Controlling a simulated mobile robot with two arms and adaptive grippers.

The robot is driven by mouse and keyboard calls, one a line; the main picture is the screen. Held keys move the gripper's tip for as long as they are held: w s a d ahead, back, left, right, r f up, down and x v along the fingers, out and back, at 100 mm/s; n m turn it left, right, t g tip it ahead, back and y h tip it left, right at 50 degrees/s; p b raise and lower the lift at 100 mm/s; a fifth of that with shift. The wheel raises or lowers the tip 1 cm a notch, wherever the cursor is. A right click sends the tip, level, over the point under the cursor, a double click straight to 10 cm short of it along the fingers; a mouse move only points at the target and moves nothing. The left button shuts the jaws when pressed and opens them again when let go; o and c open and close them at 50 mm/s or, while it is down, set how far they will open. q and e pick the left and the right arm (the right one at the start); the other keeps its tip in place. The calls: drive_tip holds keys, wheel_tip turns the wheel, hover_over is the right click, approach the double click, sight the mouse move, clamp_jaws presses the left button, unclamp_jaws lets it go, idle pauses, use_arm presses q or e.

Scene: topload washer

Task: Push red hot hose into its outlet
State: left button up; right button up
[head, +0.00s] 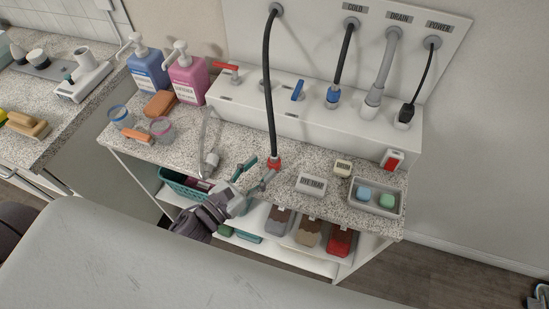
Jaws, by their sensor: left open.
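The black hose (266,90) hangs from the wall panel, and its red end fitting (274,163) is just above the speckled countertop. My left gripper (257,175) is open at the counter's front edge. Its fingers are spread close to the red fitting, which shows just beyond them; I cannot tell whether they touch it. A red valve handle (228,67) is on the white ledge to the left of the hose. A small grey fitting (264,87) on the ledge is partly behind the hose; I cannot tell if it is the hot outlet. My right gripper is not in view.
The cold (346,58), drain (386,65) and power (424,80) lines run down to the ledge. A bent grey tube (207,145) stands left of the gripper. A labelled block (311,184) and a soap tray (377,197) are to the right. Bottles (187,78) stand back left.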

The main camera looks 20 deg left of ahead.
sight(272, 160)
use_arm(q)
drive_tip(key=shift+w+d+r, duration=0.1)
drive_tip(key=shift+w+d, duration=0.15)
drive_tip(key=shift+w, duration=0.3)
drive_tip(key=p+x, duration=0.2)
drive_tip(key=x, duration=0.2)
drive_tip(key=shift+w+d, duration=0.2)
drive_tip(key=shift+w, duration=0.1)
drive_tip(key=shift+s, duration=0.1)
clamp_jaws()
